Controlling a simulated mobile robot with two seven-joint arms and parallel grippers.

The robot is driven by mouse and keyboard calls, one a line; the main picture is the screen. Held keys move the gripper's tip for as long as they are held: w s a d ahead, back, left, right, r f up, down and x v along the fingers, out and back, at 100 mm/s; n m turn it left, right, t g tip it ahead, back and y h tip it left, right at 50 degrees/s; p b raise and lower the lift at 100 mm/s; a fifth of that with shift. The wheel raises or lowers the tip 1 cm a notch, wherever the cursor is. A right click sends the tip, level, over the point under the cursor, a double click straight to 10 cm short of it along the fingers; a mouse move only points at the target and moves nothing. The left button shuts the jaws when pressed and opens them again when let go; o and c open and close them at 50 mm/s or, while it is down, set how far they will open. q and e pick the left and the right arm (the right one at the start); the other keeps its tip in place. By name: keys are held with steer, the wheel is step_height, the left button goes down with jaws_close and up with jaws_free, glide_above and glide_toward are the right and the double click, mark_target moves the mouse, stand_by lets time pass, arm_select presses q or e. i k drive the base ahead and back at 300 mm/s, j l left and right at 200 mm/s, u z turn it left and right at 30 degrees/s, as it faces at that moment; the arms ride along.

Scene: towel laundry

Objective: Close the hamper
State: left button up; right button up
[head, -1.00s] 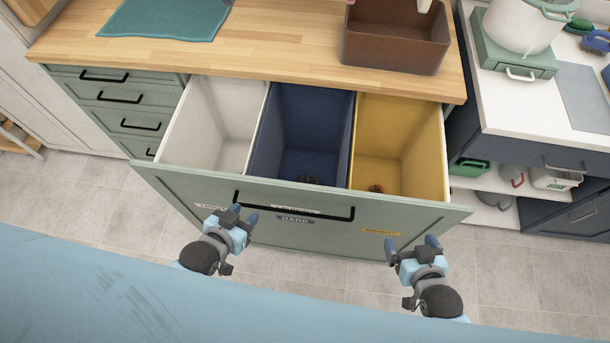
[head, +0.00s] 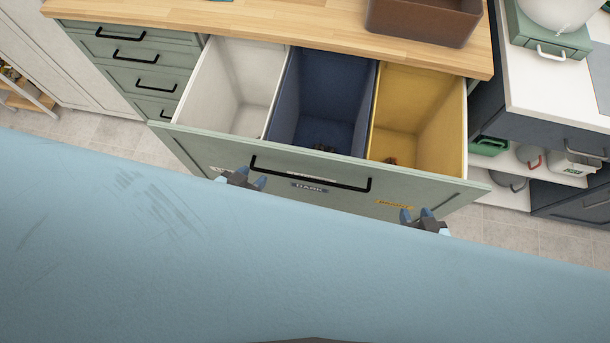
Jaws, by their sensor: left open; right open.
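The hamper (head: 225,146) is a green pull-out drawer under the wooden counter, standing open. It holds a white bin (head: 236,85), a blue bin (head: 322,95) and a yellow bin (head: 420,112). A small dark item lies in the blue bin and a small brown one in the yellow bin. A black bar handle (head: 312,182) runs across the front panel. My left gripper (head: 245,178) is open in front of the panel, near the handle's left end. My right gripper (head: 418,216) is open in front of the panel's right part, by the yellow label. Both grippers are partly hidden by my blue body.
A brown box (head: 424,20) stands on the wooden counter (head: 300,28) above the hamper. Closed green drawers (head: 135,52) are to the left. A dark cabinet with open shelves (head: 525,170) is to the right. Tiled floor (head: 520,229) shows at the right.

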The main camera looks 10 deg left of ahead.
mark_target(238, 92)
steer(key=j, duration=2.15)
steer(key=j+z, duration=0.15)
steer(key=j, duration=0.35)
steer(key=k+j+z, duration=0.15)
steer(key=j, duration=0.35)
steer(key=l+z, duration=0.15)
steer(key=z, duration=0.25)
steer(key=i+l+z, duration=0.1)
steer(key=z, duration=0.25)
steer(key=l+z, duration=0.2)
steer(key=z, duration=0.2)
steer(key=i+l, duration=0.1)
steer(key=k+j, duration=0.2)
steer(key=j, duration=0.15)
steer(key=k+j, duration=0.45)
steer(key=j, duration=0.25)
